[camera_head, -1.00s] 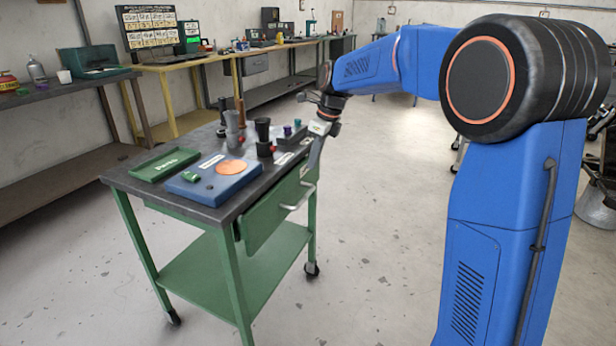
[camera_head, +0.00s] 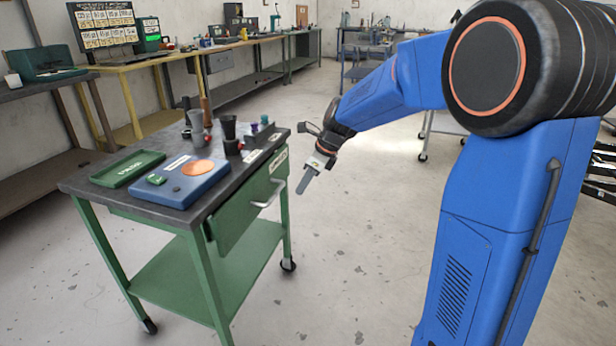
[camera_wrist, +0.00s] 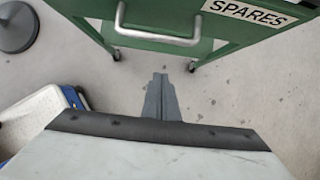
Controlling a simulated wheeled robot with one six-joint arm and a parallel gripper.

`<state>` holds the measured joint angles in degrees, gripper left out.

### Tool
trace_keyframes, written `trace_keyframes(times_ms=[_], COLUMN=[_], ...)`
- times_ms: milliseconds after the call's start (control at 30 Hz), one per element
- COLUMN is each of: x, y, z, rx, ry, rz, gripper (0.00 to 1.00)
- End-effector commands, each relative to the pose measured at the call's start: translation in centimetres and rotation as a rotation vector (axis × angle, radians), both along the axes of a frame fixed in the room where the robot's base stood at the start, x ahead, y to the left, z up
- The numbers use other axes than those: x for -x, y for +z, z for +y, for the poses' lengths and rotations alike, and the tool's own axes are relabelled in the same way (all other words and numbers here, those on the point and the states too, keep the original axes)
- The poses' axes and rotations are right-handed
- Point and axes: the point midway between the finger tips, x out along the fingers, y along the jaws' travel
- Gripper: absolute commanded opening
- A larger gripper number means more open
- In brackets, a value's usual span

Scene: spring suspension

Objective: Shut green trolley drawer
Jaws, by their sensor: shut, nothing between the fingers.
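The green trolley (camera_head: 193,285) stands left of my arm. Its green drawer (camera_head: 240,215) faces right, toward my gripper, and its front appears to stand out a little from under the dark top. The drawer's pale bar handle (camera_head: 269,194) is in plain view. In the wrist view the drawer front (camera_wrist: 90,12), handle (camera_wrist: 157,40) and a SPARES label lie along the top. My gripper (camera_head: 303,188) is shut and empty, in the air to the right of the drawer, apart from it. Its fingers also show in the wrist view (camera_wrist: 161,85), below the handle.
On the trolley top are a green tray (camera_head: 127,168), a blue box (camera_head: 180,185) with an orange disc, and several dark cups and small parts. Workbenches (camera_head: 240,45) line the far wall. Floor right of the trolley is clear.

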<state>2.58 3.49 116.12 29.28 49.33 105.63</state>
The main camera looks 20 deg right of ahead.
Motion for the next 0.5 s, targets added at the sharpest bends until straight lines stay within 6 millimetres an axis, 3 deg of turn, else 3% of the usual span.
trace_keyframes(times_ms=[167,500], x=[-0.8,-2.8], y=[-2.9,-2.0], z=[1.2,4.0], rx=[0.0,0.001], ry=[0.0,0.0], rz=[0.003,0.001], gripper=[0.0,0.0])
